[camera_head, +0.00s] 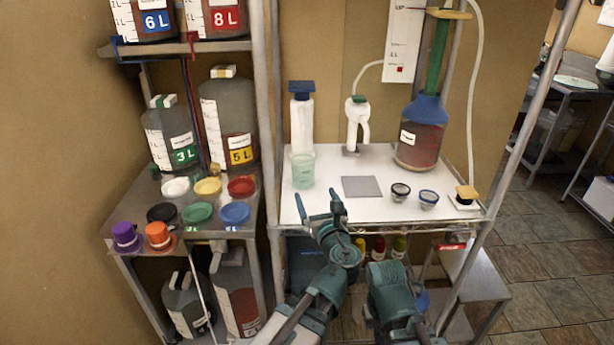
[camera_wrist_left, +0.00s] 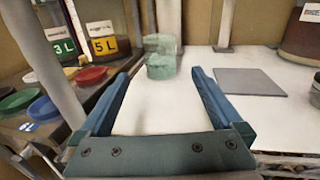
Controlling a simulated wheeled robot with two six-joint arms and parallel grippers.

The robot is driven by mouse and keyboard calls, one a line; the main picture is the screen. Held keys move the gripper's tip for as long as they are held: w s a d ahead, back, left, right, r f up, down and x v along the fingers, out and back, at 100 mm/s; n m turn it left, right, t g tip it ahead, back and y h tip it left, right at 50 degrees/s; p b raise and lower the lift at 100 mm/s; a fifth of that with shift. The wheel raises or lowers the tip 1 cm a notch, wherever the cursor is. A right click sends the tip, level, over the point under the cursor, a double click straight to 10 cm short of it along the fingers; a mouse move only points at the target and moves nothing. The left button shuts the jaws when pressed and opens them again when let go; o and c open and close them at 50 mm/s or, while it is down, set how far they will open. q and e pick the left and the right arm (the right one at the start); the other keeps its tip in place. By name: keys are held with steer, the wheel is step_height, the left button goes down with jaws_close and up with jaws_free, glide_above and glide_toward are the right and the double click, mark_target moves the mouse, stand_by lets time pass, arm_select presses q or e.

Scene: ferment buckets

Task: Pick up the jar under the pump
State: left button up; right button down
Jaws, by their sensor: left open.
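A translucent pale-green jar (camera_head: 303,172) stands upright on the white shelf top, in front of the white pump (camera_head: 302,122) with a blue head. In the left wrist view the jar (camera_wrist_left: 160,62) is just beyond the fingertips, a little left of the middle between them. I cannot tell from these views whether the pump's spout is directly above it. My left gripper (camera_head: 319,196) is open and empty, its fingers pointing at the jar from the front edge and apart from it. A teal part of my right arm shows at the bottom, but its gripper does not.
A grey square pad (camera_head: 362,187) lies right of the jar, with two small dark-rimmed cups (camera_head: 400,192) further right. A white tap-like dispenser (camera_head: 356,125) and a blue-topped vessel (camera_head: 421,135) stand behind. A metal post (camera_head: 268,130) separates the left rack with coloured lids.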

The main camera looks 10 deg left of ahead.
mark_target(306, 175)
arm_select(q)
steer(key=shift+w+r, duration=0.1)
steer(key=shift+w, duration=0.15)
steer(key=x, duration=0.8)
steer(key=shift+w+a, duration=0.1)
steer(key=shift+w+a+f, duration=0.25)
steer(key=shift+w, duration=0.15)
steer(key=x, duration=0.4)
steer(key=shift+a+f+b, duration=0.1)
steer(key=shift+f+b, duration=0.1)
steer(key=shift+b, duration=0.2)
steer(key=c, duration=1.4)
steer(key=shift+c, duration=0.2)
steer(key=shift+r, duration=0.2)
